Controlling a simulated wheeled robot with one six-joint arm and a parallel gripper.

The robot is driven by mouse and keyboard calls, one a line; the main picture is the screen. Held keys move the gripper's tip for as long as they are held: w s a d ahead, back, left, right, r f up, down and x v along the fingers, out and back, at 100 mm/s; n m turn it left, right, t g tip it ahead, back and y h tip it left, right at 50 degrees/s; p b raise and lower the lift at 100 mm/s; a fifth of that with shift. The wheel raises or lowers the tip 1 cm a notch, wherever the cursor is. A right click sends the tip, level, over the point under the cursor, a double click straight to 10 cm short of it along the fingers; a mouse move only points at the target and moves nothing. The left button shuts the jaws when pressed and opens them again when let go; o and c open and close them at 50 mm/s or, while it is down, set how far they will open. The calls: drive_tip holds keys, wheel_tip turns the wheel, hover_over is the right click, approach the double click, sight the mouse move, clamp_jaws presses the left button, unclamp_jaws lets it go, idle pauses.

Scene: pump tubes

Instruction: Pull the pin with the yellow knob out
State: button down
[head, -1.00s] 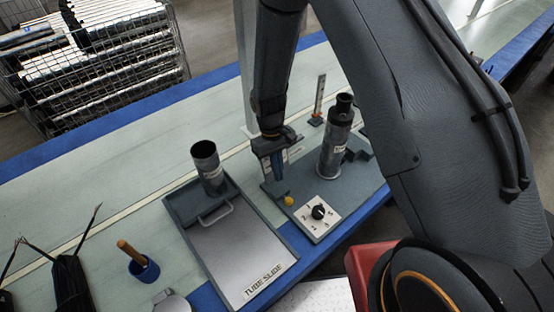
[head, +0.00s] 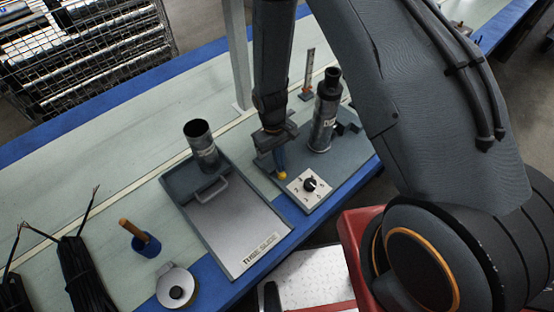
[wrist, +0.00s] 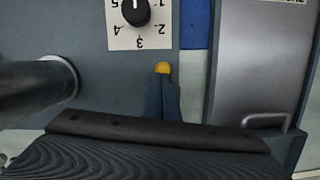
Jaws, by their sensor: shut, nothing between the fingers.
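The pin's yellow knob (head: 283,175) sits at the front left of the grey fixture plate (head: 262,181), left of the dial. The knob also shows in the wrist view (wrist: 163,67), just beyond my fingertips. The pin's shaft is hidden. My gripper (head: 280,168) points down with its blue-grey fingers right at the knob in the picture. In the wrist view my gripper (wrist: 163,84) has its fingers close together, with nothing seen between them. I cannot tell whether they touch the knob.
A dark pump tube (head: 324,122) stands upright right of my gripper. The white dial plate (head: 310,188) is close to the knob. To the left lies the tube slide tray (head: 232,222) with a short tube (head: 201,146). A blue cup (head: 146,245) stands farther left.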

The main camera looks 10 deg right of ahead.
drive_tip(key=shift+s+d, duration=0.25)
drive_tip(key=shift+s, duration=0.15)
drive_tip(key=shift+w, duration=0.1)
